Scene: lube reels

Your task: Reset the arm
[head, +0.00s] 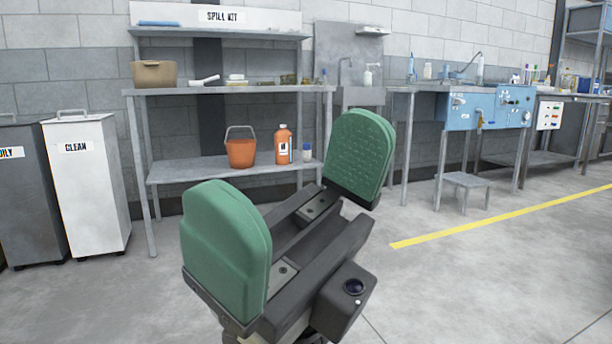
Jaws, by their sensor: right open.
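My right gripper (296,205) is large in the middle foreground of the head view. Its two green padded fingers stand wide apart, and nothing is between them. It is in mid-air above the grey floor, touching nothing that I can see. Its near finger hides part of the floor, and its far finger covers part of the area beside the shelf. My left gripper is not in the view.
A metal shelf unit (215,167) under a spill kit sign holds an orange bucket (240,152) and an orange bottle (283,146). A white bin (92,185) stands at left, a blue-fronted bench (480,110) at right.

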